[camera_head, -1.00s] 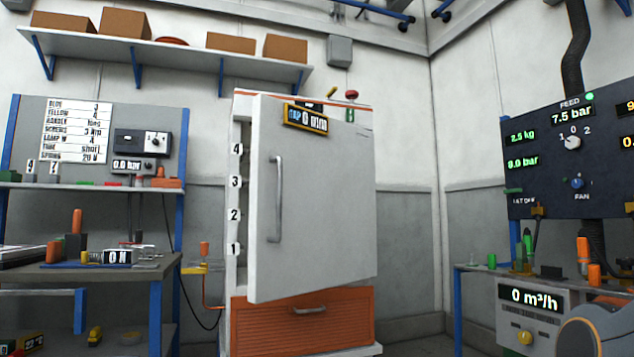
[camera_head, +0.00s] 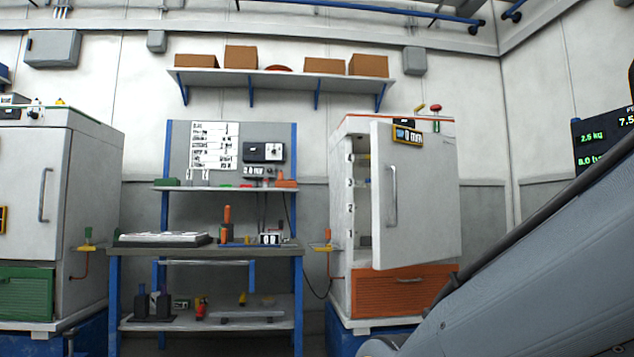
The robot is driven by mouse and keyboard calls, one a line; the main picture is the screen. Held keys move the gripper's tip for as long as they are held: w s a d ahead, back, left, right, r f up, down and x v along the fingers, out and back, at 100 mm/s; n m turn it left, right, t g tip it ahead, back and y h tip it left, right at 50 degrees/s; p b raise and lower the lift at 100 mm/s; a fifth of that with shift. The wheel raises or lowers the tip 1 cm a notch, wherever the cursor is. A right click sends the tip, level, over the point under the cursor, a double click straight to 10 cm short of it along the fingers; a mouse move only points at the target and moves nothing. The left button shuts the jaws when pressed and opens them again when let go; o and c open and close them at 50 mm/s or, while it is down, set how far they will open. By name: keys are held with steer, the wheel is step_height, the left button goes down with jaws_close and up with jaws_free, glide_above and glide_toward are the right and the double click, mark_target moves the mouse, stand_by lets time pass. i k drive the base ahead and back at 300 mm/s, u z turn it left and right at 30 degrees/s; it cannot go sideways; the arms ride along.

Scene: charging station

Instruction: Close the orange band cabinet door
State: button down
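The orange band cabinet (camera_head: 340,300) stands right of the middle in the head view, with an orange stripe along its top and an orange drawer (camera_head: 405,290) at its base. Its white door (camera_head: 430,200) stands partly open, hinged on the right, with a gap on its left side showing numbered shelf levels inside. A grey vertical handle (camera_head: 392,195) is on the door's left part. My arm crosses the lower right of the view in front of the cabinet's right side. My gripper is not in view.
A workbench (camera_head: 140,251) with blue legs stands left of the cabinet. Another white cabinet (camera_head: 85,160) with a green drawer (camera_head: 27,293) is at the far left, its door shut. A dark panel (camera_head: 592,140) is at the right edge. A shelf (camera_head: 270,78) with boxes hangs above.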

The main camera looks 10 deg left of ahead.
mark_target(416, 215)
steer(key=u, duration=1)
steer(key=i, duration=0.8)
steer(key=z, duration=1.2)
steer(key=i, duration=0.8)
steer(key=z, duration=0.95)
